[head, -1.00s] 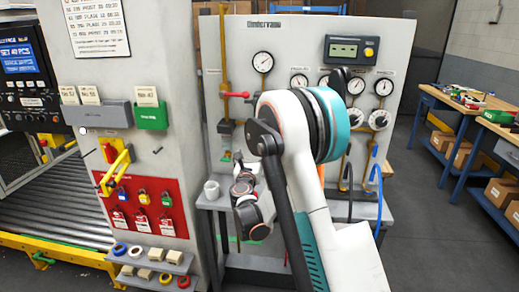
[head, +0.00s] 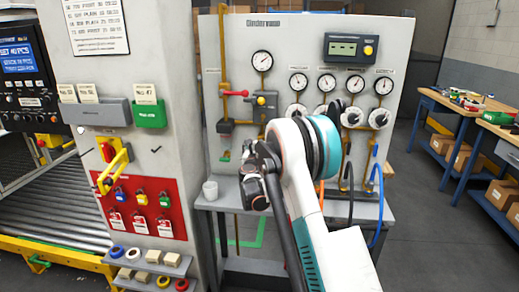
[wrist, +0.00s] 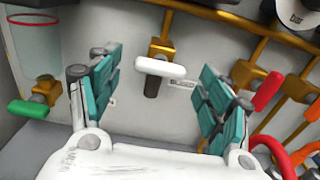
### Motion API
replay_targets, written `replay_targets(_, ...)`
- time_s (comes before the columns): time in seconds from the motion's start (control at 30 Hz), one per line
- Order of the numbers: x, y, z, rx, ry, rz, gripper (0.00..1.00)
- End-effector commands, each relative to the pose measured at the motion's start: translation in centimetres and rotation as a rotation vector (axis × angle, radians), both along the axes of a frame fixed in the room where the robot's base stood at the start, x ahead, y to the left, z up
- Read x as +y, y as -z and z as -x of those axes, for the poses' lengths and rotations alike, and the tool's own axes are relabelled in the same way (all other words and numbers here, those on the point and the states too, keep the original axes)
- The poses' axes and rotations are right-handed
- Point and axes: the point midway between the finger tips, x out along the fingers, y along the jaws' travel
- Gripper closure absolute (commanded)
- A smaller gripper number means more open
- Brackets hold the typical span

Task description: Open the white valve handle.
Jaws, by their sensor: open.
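The white valve handle (wrist: 160,67) lies roughly level in the wrist view, on a brass valve body (wrist: 161,49) fixed to the grey panel. A dark stub shows under it. My gripper (wrist: 158,62) is open, with one teal-padded finger to the left of the handle and one to the right. Both fingers are apart from the handle, with clear gaps, and nothing is held. In the head view my arm covers the area of the white handle, and my gripper's fingers cannot be made out there.
A green handle (wrist: 28,109) is left of my gripper; a red handle (wrist: 268,91) is close by on the right, with a red hose (wrist: 272,150) below. Brass pipes run along the panel.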

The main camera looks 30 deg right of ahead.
Motion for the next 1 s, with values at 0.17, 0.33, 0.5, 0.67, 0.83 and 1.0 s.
replay_targets(0.17,-0.64,0.00,-0.91,0.000,0.000,0.000,0.28)
replay_targets(0.33,-0.71,-0.06,-1.02,0.000,0.000,0.000,0.28)
replay_targets(0.5,-0.70,-0.06,-1.00,0.000,0.000,0.000,0.40)
replay_targets(0.67,-0.69,-0.06,-1.01,0.000,0.000,0.000,0.73)
replay_targets(0.83,-0.69,-0.06,-1.01,0.001,0.000,0.002,0.72)
replay_targets(1.0,-0.68,-0.05,-1.01,0.015,0.000,0.022,0.72)
